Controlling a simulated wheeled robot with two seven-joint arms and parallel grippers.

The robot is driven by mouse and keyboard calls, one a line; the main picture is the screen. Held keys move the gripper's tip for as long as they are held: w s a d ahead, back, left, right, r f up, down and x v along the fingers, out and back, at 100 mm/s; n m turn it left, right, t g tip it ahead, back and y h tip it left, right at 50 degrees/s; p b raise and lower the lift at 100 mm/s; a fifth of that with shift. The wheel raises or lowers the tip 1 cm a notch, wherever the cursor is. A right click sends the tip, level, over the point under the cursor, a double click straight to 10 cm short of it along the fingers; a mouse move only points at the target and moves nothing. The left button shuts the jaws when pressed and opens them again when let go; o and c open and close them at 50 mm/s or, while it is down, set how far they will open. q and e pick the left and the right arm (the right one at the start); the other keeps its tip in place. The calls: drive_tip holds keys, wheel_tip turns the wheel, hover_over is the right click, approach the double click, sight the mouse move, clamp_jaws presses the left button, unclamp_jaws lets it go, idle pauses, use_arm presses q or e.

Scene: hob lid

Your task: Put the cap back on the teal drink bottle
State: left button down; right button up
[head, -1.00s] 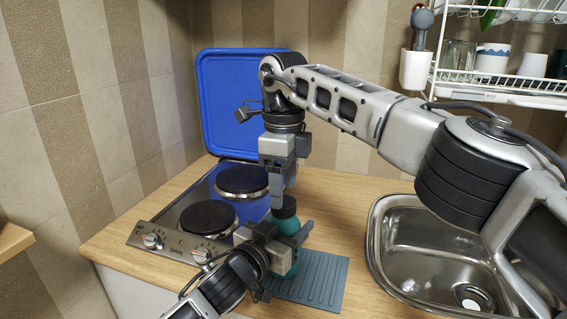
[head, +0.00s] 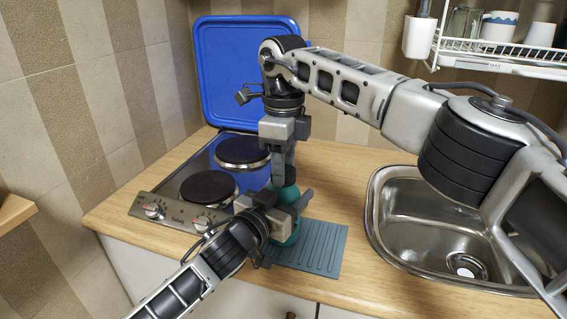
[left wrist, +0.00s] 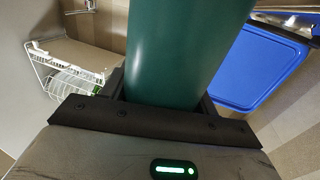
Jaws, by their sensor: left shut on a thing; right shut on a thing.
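The teal drink bottle (head: 293,238) stands upright on the grey ribbed mat (head: 320,250). My left gripper (head: 281,214) is shut around its upper body. In the left wrist view the bottle (left wrist: 180,55) rises from between the jaws of my left gripper (left wrist: 160,100). My right gripper (head: 284,178) points straight down over the bottle top, shut on the dark cap. The fingers mostly hide the cap, and I cannot tell whether it is seated on the neck.
A hob (head: 180,205) with two dark plates is to the left, its blue lid (head: 235,75) raised against the wall. A steel sink (head: 425,215) lies to the right. A white dish rack (head: 500,55) hangs at upper right. Wooden counter is bare between mat and sink.

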drive_tip(key=o, duration=1.2)
wheel_tip(320, 180, up, 8)
drive_tip(key=shift+f, duration=0.2)
use_arm(q)
drive_tip(key=shift+c, duration=1.6)
unclamp_jaws()
drive_tip(key=b+v, duration=0.1)
drive_tip(key=v, duration=1.5)
drive_tip(key=shift+b, duration=0.4)
use_arm(e)
drive_tip(key=shift+f, duration=0.9)
